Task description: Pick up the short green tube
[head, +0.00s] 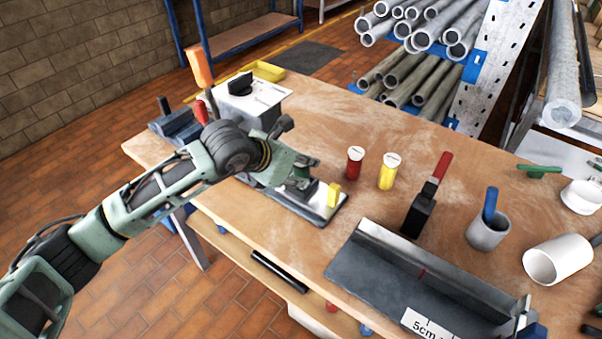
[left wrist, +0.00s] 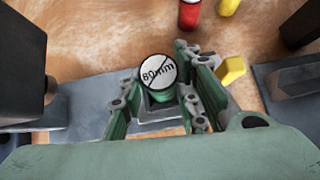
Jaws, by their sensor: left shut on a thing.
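The short green tube (left wrist: 163,96) stands upright between my left fingers in the left wrist view. Its white top is marked 80mm with a dark diagonal stroke. In the head view only a little of the green tube (head: 302,171) shows past the fingers. My left gripper (head: 298,176) is shut on it, with one finger on each side. The tube is at a grey metal fixture (head: 322,213) with a yellow block (head: 334,195). I cannot tell whether its lower end still touches the fixture. My right gripper is not in view.
A red tube (head: 355,163) and a yellow tube (head: 388,172) stand upright right of the fixture.

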